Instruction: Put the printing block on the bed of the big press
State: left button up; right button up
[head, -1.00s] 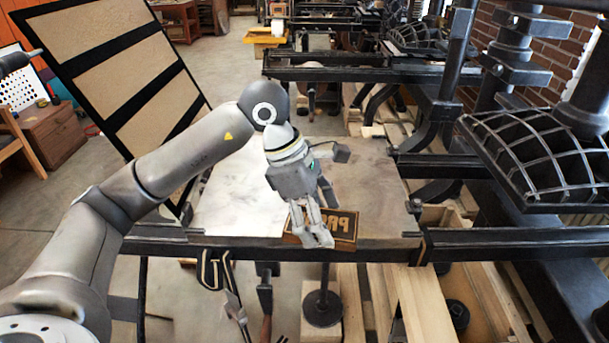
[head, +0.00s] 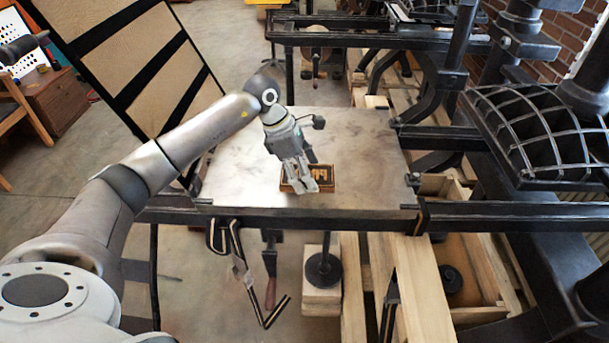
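The printing block (head: 322,174), dark with raised tan letters and a brown edge, is over the front middle of the big press's bed (head: 235,165). The bed is a flat, pale grey metal plate. My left gripper (head: 304,188) reaches in from the left, fingers down, and is shut on the block's front left part. Its fingers hide some of the letters. The block looks about level; I cannot tell whether it touches the bed or hangs just above it. My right gripper is not in view.
The press's dark ribbed platen (head: 530,135) stands right of the bed. A dark front rail (head: 480,215) runs along the near side. A tan-panelled frame (head: 130,65) leans up at the left. Most of the bed is bare. Wooden beams (head: 415,290) lie below.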

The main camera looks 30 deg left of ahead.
pick_arm(q)
jog(key=shift+w+a+f, duration=0.2)
jog(key=shift+f, duration=0.1)
jog(key=shift+a+f+p, duration=0.1)
jog(key=shift+f+p, duration=0.2)
jog(key=shift+p, duration=0.1)
notch_tip(320, 180, down, 2)
jog(key=shift+w+f+p, duration=0.1)
jog(key=shift+p, duration=0.6)
jog(key=shift+f, duration=0.4)
jog(key=o, duration=1.3)
jog(key=shift+c, duration=0.2)
